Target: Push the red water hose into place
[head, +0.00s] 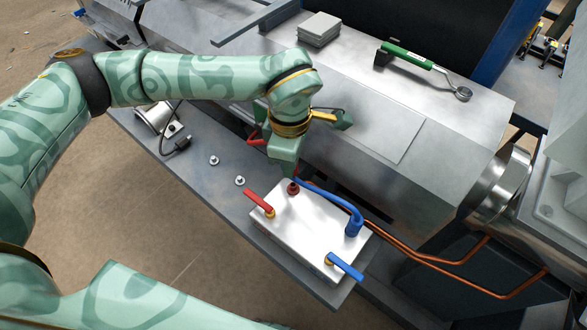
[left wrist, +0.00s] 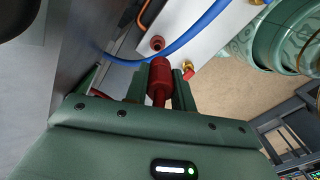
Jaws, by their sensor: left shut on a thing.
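The red water hose shows in the left wrist view as a red connector end (left wrist: 159,82) between the fingers of my left gripper (left wrist: 160,86). In the head view my left gripper (head: 287,172) points down over the back edge of the white box (head: 304,238), shut on the hose. A red length of hose (head: 257,137) shows beside the gripper. The red port (head: 293,188) on the box lies just below the fingertips; it also shows in the left wrist view (left wrist: 157,43), just past the hose end. I cannot tell whether they touch. My right gripper is out of view.
A blue hose (head: 340,200) arches over the box, close to the red port. A red-handled valve (head: 259,203) and a blue-handled valve (head: 345,266) stand on the box. Copper pipes (head: 420,258) run to the right. Two small fittings (head: 239,181) lie on the grey shelf.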

